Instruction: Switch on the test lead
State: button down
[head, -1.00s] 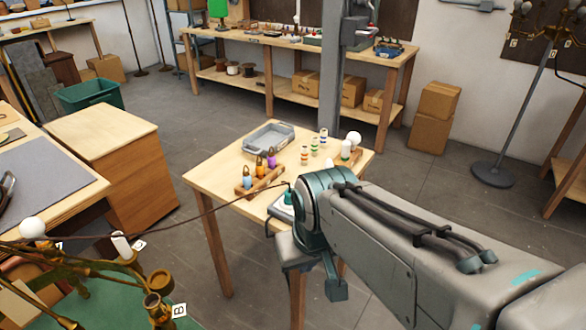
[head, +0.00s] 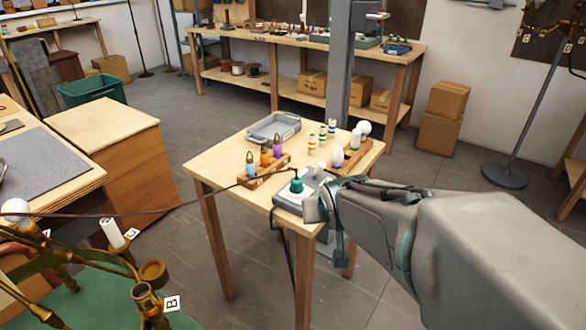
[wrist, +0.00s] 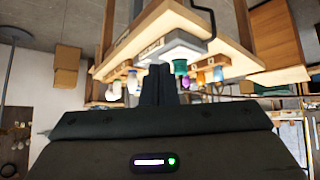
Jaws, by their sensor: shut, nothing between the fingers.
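A grey box (head: 284,200) with a teal plug-like piece (head: 297,186) and a dark cord sits at the front corner of the small wooden table (head: 222,170). The cord runs left toward the brass lamp. The wrist view, upside down, shows the grey box (wrist: 172,48) and the teal piece (wrist: 180,67) just beyond my gripper (wrist: 158,70). My gripper's fingers are shut and empty, pointing at the box. In the head view my wrist hides the fingers beside the box's right end. I cannot make out a switch, or whether the fingers touch the box.
Colored bulbs in a wooden rack (head: 264,172), a grey tray (head: 273,130), small striped pieces (head: 322,133) and a rack with white bulbs (head: 346,160) share the small table. A brass lamp (head: 143,297) stands at the lower left. Floor shows between the benches.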

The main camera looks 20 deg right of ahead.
aim_at(322, 171)
jog(key=w+d+f+t+y+b, duration=0.1)
jog(key=w+d+f+t+b, duration=0.2)
jog(key=f+t+b, duration=0.3)
jog(key=w+d+f+t+y+b, duration=0.1)
jog(key=w+d+f+t+b, duration=0.3)
jog(key=b, duration=1.1)
notch_tip(322, 171, down, 4)
jog(key=d+t, duration=0.2)
jog(key=t, duration=0.1)
jog(key=shift+w+d+r+y, duration=0.15)
jog(key=shift+d+r+y, duration=0.05)
jog(key=shift+y, duration=0.2)
jog(key=shift+w, duration=0.1)
jog(key=x, duration=1.3)
jog(key=shift+w+r, duration=0.3)
jog(key=shift+r, duration=0.05)
jog(key=shift+d+r, duration=0.1)
